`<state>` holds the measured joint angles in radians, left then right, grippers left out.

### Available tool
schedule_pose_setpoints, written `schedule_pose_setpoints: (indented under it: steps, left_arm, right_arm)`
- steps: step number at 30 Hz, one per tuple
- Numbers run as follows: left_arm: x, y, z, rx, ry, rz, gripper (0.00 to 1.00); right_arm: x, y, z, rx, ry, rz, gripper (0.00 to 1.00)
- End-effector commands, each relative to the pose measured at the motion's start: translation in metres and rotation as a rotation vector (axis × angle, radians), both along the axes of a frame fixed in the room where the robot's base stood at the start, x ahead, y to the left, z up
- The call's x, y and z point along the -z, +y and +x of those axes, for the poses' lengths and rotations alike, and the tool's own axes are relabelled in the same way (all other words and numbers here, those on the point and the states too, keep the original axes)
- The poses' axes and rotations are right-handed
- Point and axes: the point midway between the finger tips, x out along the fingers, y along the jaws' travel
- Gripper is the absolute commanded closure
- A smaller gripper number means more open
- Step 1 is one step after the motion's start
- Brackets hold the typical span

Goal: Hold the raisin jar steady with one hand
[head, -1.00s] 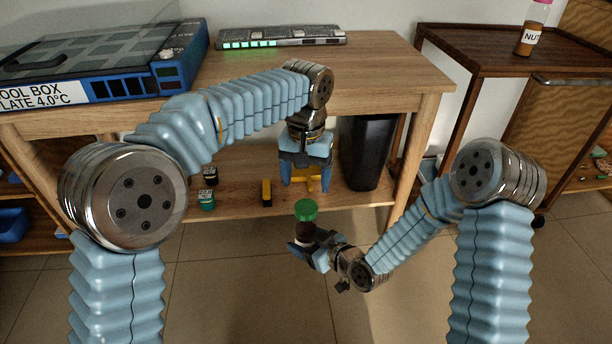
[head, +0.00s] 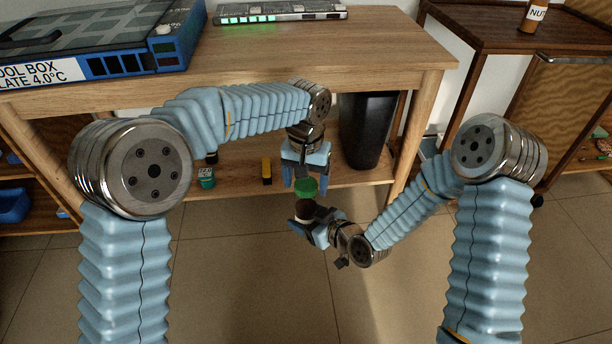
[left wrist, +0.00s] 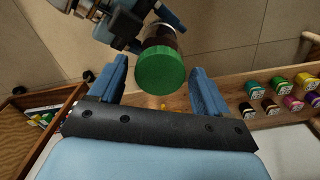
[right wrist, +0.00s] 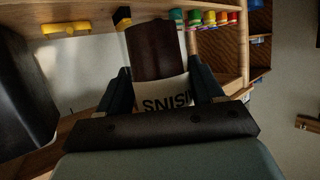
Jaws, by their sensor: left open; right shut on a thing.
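The raisin jar (head: 304,208) is a dark brown jar with a pale label and a green lid (head: 305,187). My right gripper (head: 303,221) is shut around the jar's body and holds it in the air in front of the table, roughly upright. In the right wrist view the jar (right wrist: 155,50) sits between the fingers with its label upside down; the lid is out of sight. My left gripper (head: 303,178) is open just above the lid. In the left wrist view the green lid (left wrist: 160,72) shows between the open fingers; I cannot tell whether they touch it.
The floor in front is clear.

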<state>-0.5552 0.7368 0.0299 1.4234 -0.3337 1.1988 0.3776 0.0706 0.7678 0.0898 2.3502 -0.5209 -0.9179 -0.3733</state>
Motion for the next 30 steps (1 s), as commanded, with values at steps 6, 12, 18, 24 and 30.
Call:
schedule_pose_setpoints:
  steps: [6,12,18,24,30]
  left_arm:
    - [-0.0002,-0.0001,-0.0001,0.000,0.000,0.000,0.41]
    - [-0.0003,-0.0001,-0.0001,0.000,0.001,0.000,0.72]
    - [-0.0003,0.0000,-0.0001,0.014,0.001,0.000,0.81]
    - [-0.0004,-0.0001,-0.0001,0.013,0.001,0.000,0.25]
    - [-0.0004,-0.0001,-0.0001,0.013,0.001,0.000,0.15]
  right_arm:
    - [-0.0006,0.0001,0.0002,0.000,-0.002,0.001,1.00]
    - [-0.0006,0.0001,0.0002,0.000,-0.002,0.001,1.00]
    - [-0.0006,0.0001,0.0002,0.000,-0.001,0.001,1.00]
    - [-0.0006,0.0001,0.0002,0.000,-0.001,0.001,1.00]
    - [-0.0006,0.0001,0.0002,0.000,-0.002,0.001,1.00]
